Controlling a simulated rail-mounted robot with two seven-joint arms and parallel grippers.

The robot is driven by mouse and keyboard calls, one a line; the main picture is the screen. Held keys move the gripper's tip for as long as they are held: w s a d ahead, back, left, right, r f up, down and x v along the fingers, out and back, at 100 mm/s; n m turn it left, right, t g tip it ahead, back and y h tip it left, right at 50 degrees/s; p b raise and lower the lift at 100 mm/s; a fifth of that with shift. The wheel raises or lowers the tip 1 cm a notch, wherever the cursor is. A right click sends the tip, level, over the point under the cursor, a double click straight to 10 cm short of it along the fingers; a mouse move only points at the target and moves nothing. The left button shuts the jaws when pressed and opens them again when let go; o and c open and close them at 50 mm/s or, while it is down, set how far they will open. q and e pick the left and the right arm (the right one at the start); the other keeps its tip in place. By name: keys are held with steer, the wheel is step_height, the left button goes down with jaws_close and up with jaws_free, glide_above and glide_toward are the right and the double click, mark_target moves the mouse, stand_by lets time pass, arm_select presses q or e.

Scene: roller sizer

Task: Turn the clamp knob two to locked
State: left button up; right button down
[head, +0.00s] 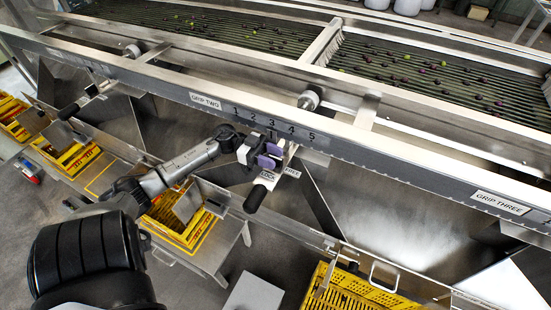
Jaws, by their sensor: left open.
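My left gripper (268,156) is in the middle of the head view, just below the GRIP TWO label (206,101) and the numbered scale (272,122). Its purple-padded fingers are apart. They are at the clamp fitting below the scale, between small plates, one reading FREE (292,172) and one that seems to read LOCK (266,179). Clamp knob two is hidden or not clearly told apart behind the fingers, so its setting and any contact cannot be told. A black handle grip (255,198) sticks out just below the gripper. My right gripper is not in view.
A long steel rail (390,152) crosses the view, with the GRIP THREE label (501,202) at right. Behind it, olives lie on the roller bed (420,80). Yellow crates (362,292) stand below. Another black-gripped lever (70,111) is at left.

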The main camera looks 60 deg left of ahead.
arm_select(q)
steer(key=shift+w+d, duration=0.35)
steer(key=shift+d, duration=0.15)
jaws_close()
